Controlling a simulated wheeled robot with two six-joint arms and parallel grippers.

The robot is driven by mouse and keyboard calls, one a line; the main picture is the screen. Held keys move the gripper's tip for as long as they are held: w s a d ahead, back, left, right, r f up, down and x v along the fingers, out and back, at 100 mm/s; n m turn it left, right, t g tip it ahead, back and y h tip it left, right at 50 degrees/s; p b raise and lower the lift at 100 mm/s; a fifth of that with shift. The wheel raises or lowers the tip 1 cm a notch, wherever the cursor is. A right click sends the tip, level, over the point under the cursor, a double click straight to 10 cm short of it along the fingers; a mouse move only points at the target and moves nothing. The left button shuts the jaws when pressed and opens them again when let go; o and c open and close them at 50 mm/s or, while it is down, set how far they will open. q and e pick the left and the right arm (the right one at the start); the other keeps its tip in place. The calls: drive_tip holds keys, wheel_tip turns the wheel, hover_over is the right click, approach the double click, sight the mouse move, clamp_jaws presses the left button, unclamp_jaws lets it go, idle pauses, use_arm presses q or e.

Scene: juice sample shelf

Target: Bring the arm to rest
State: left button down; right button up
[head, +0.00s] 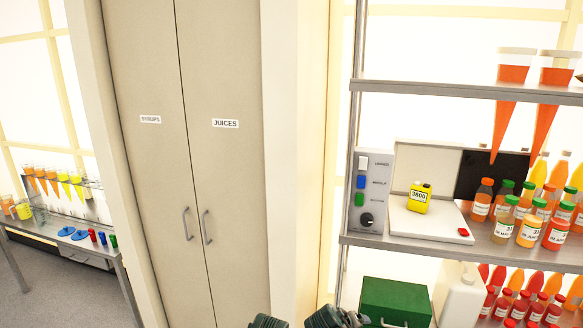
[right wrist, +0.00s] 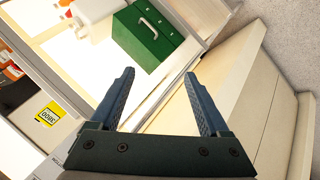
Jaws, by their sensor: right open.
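My right gripper (right wrist: 157,100) shows in the right wrist view with its two dark fingers spread apart and nothing between them. Beyond the fingers are the lower shelf and the side of the pale cabinet. In the head view only dark parts at the bottom edge, near the middle, show of my arm; the fingertips are not clear there. My left gripper is in neither view.
A pale cabinet (head: 236,165) labelled SYRUPS and JUICES stands shut. At right, a metal shelf (head: 400,243) holds juice bottles (head: 481,200), a yellow container (head: 419,200) on a white device (head: 430,222), and, lower, a green box (head: 395,300). A side table (head: 60,243) stands left.

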drive_tip(key=s+a+f+g+y, duration=0.2)
drive_tip(key=s+a+f+g, duration=0.1)
drive_tip(key=s+a, duration=0.2)
drive_tip(key=s+a+f+g+y, duration=0.2)
drive_tip(key=s+a, duration=0.4)
drive_tip(key=s, duration=0.3)
drive_tip(key=shift+a+f+n+g, duration=0.2)
drive_tip(key=shift+f+n+g, duration=0.25)
drive_tip(key=shift+g, duration=0.55)
